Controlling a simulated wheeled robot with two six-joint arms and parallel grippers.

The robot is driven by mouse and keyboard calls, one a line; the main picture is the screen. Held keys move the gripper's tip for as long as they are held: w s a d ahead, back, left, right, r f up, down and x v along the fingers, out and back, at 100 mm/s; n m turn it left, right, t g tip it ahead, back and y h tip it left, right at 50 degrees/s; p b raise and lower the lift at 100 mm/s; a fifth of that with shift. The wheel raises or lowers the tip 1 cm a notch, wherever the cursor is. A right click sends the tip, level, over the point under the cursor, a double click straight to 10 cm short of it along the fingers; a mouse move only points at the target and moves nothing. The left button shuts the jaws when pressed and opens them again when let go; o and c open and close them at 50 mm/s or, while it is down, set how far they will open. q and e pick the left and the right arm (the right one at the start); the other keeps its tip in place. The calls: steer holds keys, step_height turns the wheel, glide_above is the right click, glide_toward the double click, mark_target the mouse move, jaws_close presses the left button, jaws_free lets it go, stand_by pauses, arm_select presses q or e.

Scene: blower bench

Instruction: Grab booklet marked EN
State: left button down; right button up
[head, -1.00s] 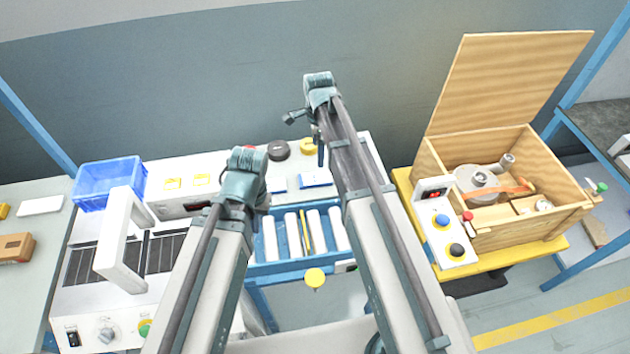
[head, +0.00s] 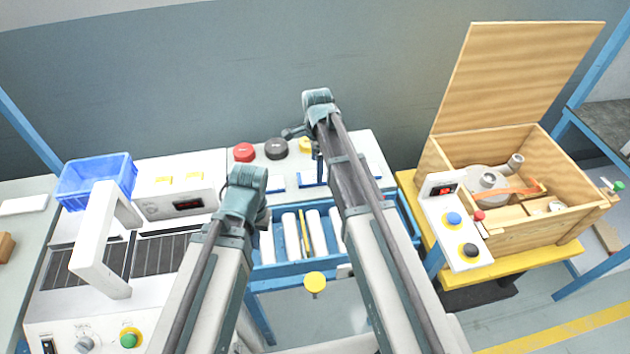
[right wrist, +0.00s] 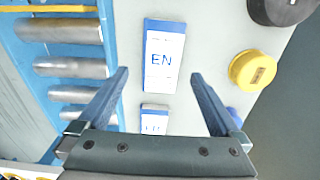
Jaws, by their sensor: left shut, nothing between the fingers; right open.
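In the right wrist view, a white booklet with blue bands marked EN (right wrist: 163,58) lies flat on a pale panel. A second blue-and-white booklet (right wrist: 154,119) lies below it in the picture, partly hidden by my gripper and hard to read. My right gripper (right wrist: 160,74) is open and empty, its fingers on either side of the EN booklet's lower part in the picture; contact cannot be told. In the head view, small blue-and-white booklets (head: 312,181) show on the panel, their letters unreadable. My left gripper (head: 262,217) is shut and empty, mostly hidden by its arm.
Red (head: 244,152), black (head: 276,148) and yellow (head: 306,145) knobs stand behind the booklets. A blue roller tray (head: 275,271) is in front. A blue crate (head: 97,180) stands left, an open wooden box (head: 525,238) right.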

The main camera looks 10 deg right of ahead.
mark_target(315, 177)
steer(key=f+b, duration=0.2)
steer(key=f, duration=0.1)
steer(key=f+b, duration=0.1)
steer(key=b, duration=0.1)
steer(key=shift+w+a+f, duration=0.1)
steer(key=shift+a+f, duration=0.15)
steer(key=shift+f, duration=0.1)
steer(key=shift+r, duration=0.1)
steer(key=c, duration=1.4)
steer(key=shift+r, duration=0.15)
